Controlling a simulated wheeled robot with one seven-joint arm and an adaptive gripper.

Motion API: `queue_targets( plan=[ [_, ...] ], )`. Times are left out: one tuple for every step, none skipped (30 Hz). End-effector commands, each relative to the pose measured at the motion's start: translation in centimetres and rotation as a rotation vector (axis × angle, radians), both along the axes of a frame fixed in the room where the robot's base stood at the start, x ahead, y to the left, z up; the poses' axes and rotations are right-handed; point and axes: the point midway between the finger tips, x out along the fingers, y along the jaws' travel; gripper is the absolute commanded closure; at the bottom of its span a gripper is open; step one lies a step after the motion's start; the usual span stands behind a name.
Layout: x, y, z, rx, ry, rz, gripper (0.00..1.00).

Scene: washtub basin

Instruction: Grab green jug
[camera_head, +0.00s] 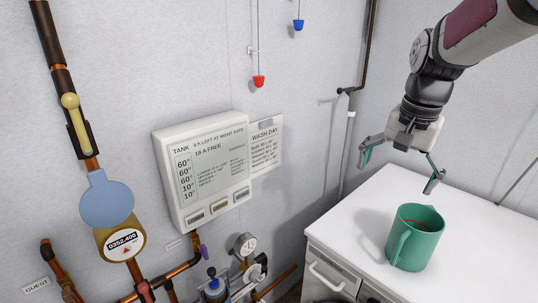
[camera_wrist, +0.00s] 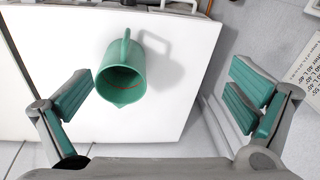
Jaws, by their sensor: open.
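The green jug (camera_head: 416,238) stands upright on a white counter top (camera_head: 350,222), with its handle toward the lower left in the head view. A red line shows inside it. My gripper (camera_head: 401,172) is open and empty, above the jug and a little behind it, apart from it. In the wrist view the jug (camera_wrist: 122,72) shows from above, between the spread fingers of my gripper (camera_wrist: 160,105) and ahead of them. There its handle points to the top of the picture and its spout to the bottom. Nothing hides the jug.
The counter around the jug is clear. A drawer front with a white handle (camera_head: 327,277) lies below its front edge. A wall box with a text panel (camera_head: 205,170), a gauge (camera_head: 244,244) and copper pipes are at the left. A dark pipe (camera_head: 366,50) runs down the corner.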

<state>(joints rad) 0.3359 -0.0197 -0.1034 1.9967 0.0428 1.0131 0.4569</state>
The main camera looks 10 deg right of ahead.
Motion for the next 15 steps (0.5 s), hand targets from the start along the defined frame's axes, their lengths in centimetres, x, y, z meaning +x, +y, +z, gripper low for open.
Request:
queue_targets(
  plan=[
    [0.8,-2.4,-0.9,0.015,0.028,-0.085,0.0],
    [1.2,-3.7,-1.4,0.022,0.039,-0.131,0.0],
    [1.7,-5.3,-2.0,0.031,0.054,-0.19,0.0],
    [2.0,-6.5,-2.6,0.037,0.064,-0.232,0.0],
    [2.3,-7.6,-3.1,0.041,0.075,-0.272,0.0],
    [2.5,-9.1,-3.8,0.048,0.088,-0.322,0.0],
    [2.6,-10.0,-4.4,0.053,0.097,-0.356,0.0],
    [2.7,-10.9,-4.9,0.055,0.106,-0.387,0.0],
    [2.8,-12.0,-5.5,0.06,0.116,-0.424,0.0],
    [2.9,-12.6,-5.8,0.062,0.121,-0.448,0.0],
    [2.9,-13.2,-6.2,0.064,0.126,-0.469,0.0],
    [2.9,-13.9,-6.6,0.066,0.132,-0.491,0.0],
    [2.9,-14.2,-6.9,0.068,0.135,-0.504,0.0],
    [2.9,-14.5,-7.1,0.069,0.137,-0.514,0.0],
    [2.9,-14.8,-7.4,0.07,0.141,-0.526,0.0]
  ],
)
